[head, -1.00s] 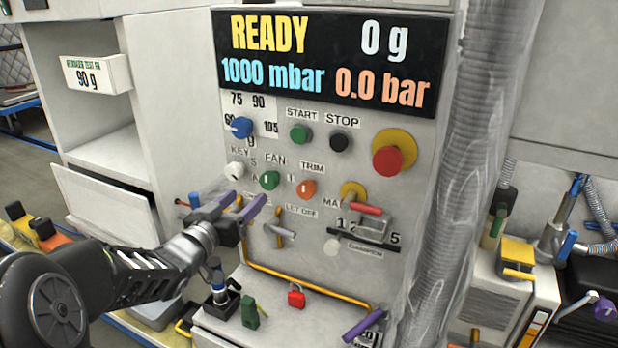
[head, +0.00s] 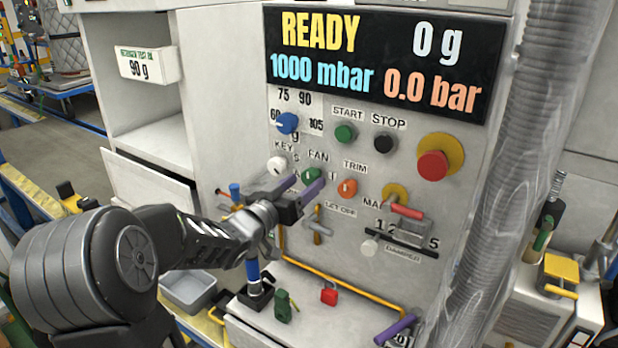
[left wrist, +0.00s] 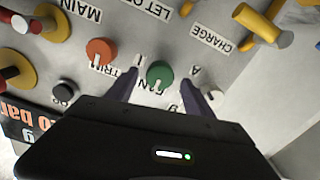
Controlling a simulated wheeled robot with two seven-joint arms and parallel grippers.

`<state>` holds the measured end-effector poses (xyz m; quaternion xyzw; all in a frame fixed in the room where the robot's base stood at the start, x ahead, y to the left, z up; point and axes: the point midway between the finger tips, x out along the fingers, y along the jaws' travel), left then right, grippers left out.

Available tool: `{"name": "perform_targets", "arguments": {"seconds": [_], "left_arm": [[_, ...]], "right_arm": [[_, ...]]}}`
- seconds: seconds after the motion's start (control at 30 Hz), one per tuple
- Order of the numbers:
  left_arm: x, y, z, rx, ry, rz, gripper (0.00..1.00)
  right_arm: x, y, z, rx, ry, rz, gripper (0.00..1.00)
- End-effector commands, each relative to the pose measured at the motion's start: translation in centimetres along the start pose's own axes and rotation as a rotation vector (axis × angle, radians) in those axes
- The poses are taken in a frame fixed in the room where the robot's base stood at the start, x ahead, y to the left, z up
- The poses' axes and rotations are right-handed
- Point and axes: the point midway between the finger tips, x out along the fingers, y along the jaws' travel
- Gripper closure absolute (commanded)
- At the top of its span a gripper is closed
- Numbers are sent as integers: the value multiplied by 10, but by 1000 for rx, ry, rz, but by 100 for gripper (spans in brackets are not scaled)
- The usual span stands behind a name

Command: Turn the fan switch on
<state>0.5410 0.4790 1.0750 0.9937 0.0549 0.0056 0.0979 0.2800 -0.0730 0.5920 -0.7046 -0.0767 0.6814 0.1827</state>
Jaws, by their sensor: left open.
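The fan switch (head: 311,174) is a round green knob with a pale mark, under the FAN label on the white panel. My left gripper (head: 301,187) is open, its two purple fingers pointing at the panel around the fan switch. In the left wrist view the fan switch (left wrist: 160,74) shows between the two spread fingertips (left wrist: 168,88). I cannot tell whether the fingers touch it.
The orange trim knob (head: 347,188) is close on the right, and the white key knob (head: 277,165) on the left. A T-shaped handle (head: 318,227) sticks out below. A yellow rail (head: 340,287) runs along the ledge, with a red padlock (head: 329,293) nearby.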

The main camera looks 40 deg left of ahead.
Motion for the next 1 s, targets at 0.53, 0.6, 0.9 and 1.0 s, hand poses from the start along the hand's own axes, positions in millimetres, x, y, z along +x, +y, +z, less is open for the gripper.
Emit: {"name": "perform_targets", "arguments": {"seconds": [0.53, 0.6, 0.9, 1.0], "left_arm": [[30, 0, 0, 1, 0, -1, 39], [30, 0, 0, 0, 0, -1, 45], [30, 0, 0, 0, 0, -1, 69], [30, 0, 0, 0, 0, -1, 77]], "right_arm": [[-4, -2, 0, 0, 0, 0, 0], [-4, -2, 0, 0, 0, 0, 0], [-4, -2, 0, 0, 0, 0, 0], [-4, -2, 0, 0, 0, 0, 0]]}}
